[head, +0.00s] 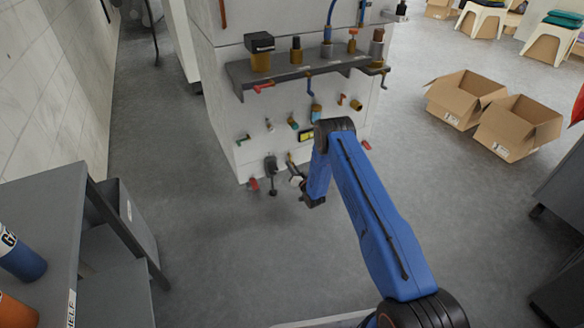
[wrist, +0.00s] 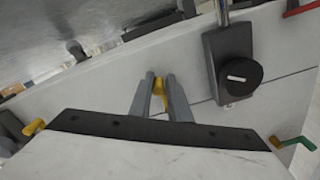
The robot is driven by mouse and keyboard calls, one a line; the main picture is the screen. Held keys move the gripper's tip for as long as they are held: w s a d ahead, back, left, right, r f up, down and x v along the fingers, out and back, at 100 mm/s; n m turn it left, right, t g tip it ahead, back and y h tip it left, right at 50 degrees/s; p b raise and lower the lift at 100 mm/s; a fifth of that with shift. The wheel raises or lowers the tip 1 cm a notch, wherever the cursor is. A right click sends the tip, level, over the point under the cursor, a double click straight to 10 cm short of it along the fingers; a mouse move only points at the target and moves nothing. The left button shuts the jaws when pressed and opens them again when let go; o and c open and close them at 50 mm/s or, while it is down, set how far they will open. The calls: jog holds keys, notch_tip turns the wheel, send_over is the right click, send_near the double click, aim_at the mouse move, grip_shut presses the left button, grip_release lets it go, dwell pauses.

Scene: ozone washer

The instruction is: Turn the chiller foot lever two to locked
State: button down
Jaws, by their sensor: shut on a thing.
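A small yellow lever (wrist: 158,88) shows between my fingertips in the wrist view. My gripper (wrist: 160,86) is shut on it, and the fingers hide part of it. In the head view my gripper (head: 294,178) is low at the front of the white chiller cabinet (head: 225,110), and a yellow piece (head: 290,158) shows just above it. No label is readable, so I cannot tell the lever's number or its locked mark.
A black foot (head: 271,165) with a round knob stands close left of my gripper; it shows in the wrist view (wrist: 238,75). A red lever (head: 253,184) is further left. A grey shelf (head: 300,75) with fittings is above. Open floor lies around; cardboard boxes (head: 465,97) are right.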

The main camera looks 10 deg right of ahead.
jog(key=shift+r, duration=0.1)
jog(key=c, duration=1.7)
grip_release()
jog(key=shift+c, duration=0.2)
jog(key=v, duration=1.7)
jog(key=shift+s, duration=0.15)
jog(key=shift+d, duration=0.1)
